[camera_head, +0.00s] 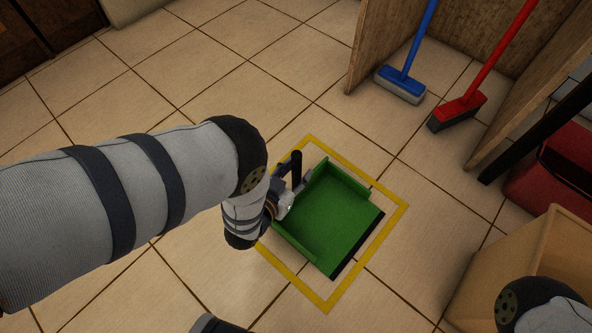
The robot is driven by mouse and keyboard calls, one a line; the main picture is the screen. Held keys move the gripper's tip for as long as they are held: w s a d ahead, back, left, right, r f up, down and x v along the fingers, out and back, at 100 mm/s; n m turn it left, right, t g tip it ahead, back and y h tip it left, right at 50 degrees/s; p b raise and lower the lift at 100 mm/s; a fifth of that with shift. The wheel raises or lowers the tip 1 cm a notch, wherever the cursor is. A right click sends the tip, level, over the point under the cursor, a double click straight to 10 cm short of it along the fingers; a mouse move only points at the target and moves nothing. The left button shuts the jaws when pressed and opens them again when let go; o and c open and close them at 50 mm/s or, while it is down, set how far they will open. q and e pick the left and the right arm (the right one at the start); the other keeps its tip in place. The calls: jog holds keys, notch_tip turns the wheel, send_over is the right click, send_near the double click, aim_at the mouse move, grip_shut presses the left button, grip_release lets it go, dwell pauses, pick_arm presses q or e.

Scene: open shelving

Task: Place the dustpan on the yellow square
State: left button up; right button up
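The green dustpan (328,216) lies inside the outline of the yellow square (390,232) on the tiled floor, its dark front edge toward the lower right. I cannot tell whether it rests flat on the floor or hangs slightly above it. A black upright piece (296,167), likely its handle, stands at its upper left side. My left gripper (292,192) is at this handle, touching or very close to it. My own wrist partly hides the fingers, so their closure is unclear. My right gripper is not in view; only part of my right arm shows at the lower right.
A blue broom (401,84) and a red broom (457,110) stand in a wooden shelf bay (378,50) at the upper right. A tan box (522,262) stands to the right of the square, with a red object (560,165) behind it.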

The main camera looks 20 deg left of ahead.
pick_arm(q)
jog(key=shift+r, duration=0.1)
